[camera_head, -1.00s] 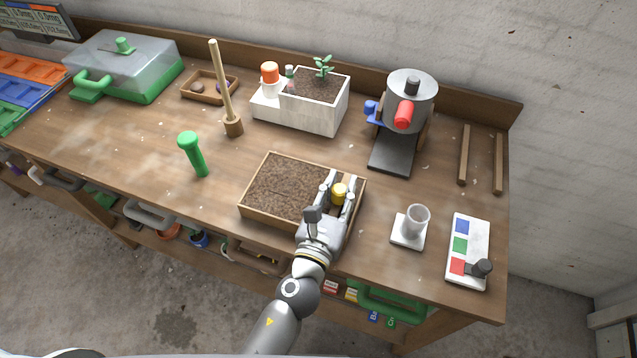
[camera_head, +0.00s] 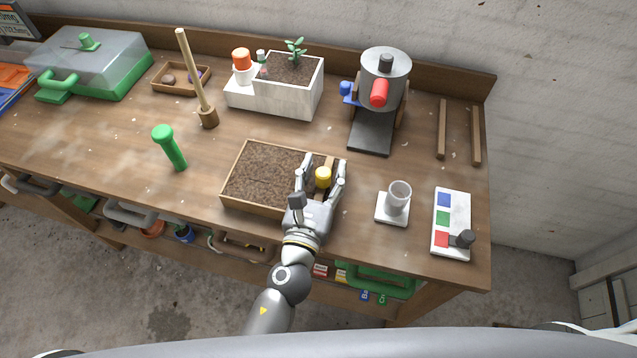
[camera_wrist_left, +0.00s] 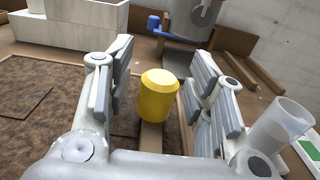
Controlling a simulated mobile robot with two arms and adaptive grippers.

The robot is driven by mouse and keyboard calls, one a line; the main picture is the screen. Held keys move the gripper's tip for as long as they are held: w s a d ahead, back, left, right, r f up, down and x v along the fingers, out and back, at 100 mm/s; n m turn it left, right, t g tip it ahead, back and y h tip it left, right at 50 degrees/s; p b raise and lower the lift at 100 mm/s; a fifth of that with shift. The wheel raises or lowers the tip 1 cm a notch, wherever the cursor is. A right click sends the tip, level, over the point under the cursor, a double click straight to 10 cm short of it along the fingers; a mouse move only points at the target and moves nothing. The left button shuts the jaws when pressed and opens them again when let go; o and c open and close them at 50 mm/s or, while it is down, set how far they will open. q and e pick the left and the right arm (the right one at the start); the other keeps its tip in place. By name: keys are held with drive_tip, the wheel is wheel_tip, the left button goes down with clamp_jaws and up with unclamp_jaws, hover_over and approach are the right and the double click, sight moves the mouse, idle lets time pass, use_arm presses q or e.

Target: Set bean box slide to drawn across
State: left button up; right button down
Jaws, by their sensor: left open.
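The bean box (camera_head: 262,174) is a shallow wooden tray of brown, grainy fill near the front middle of the bench. A yellow knob (camera_head: 323,177) stands at its right end, on a narrow wooden strip (camera_wrist_left: 152,136) seen in the wrist view. My left gripper (camera_head: 323,164) is open over that end, with one finger on each side of the knob. In the wrist view the knob (camera_wrist_left: 158,95) stands between the fingers, with visible gaps to both. The gripper hides part of the box's right end. My right gripper is not in view.
A clear cup (camera_head: 398,196) on a white base stands right of the box, beside a colour-patched panel (camera_head: 452,222). A grey drum machine (camera_head: 385,78) and white planter (camera_head: 296,95) stand behind.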

use_arm(q)
drive_tip(key=v, duration=1.2)
drive_tip(key=shift+w, duration=0.1)
